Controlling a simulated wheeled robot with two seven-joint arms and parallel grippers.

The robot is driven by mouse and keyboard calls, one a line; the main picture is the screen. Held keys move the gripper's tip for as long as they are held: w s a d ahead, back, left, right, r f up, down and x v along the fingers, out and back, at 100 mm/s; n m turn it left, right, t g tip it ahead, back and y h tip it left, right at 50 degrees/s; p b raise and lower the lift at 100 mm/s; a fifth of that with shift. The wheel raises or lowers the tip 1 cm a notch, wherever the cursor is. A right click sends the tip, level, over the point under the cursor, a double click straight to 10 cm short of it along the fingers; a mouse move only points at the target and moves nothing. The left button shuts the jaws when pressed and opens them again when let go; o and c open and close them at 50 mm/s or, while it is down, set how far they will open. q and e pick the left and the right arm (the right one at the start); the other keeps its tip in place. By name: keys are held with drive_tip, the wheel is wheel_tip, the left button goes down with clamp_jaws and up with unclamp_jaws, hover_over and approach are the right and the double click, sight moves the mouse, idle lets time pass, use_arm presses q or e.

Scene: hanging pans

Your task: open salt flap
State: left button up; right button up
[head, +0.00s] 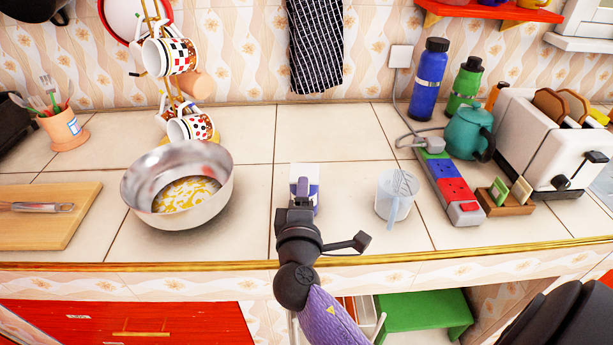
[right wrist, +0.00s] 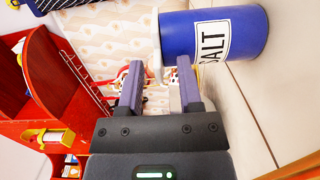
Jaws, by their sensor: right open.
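The salt container (head: 313,188) stands on the tiled counter near its front edge, mostly hidden behind my right gripper (head: 297,205). In the right wrist view, the salt container (right wrist: 228,32) is blue with a white SALT label and a white lid (right wrist: 157,45) toward the fingers. My right gripper (right wrist: 158,88) is open with nothing between its fingers. One fingertip appears close to the lid end of the container; I cannot tell if they touch. The flap itself cannot be made out. My left gripper is not in view.
A metal bowl (head: 150,200) stands left of the salt, and a measuring cup (head: 396,200) stands right of it. A power strip (head: 450,187), toaster (head: 540,150) and teal kettle (head: 468,133) are farther right. The counter behind the salt is clear.

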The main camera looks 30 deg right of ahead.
drive_tip(key=shift+w, duration=0.1)
drive_tip(key=shift+a+r, duration=0.1)
drive_tip(key=shift+c, duration=0.2)
clamp_jaws()
idle(1.1)
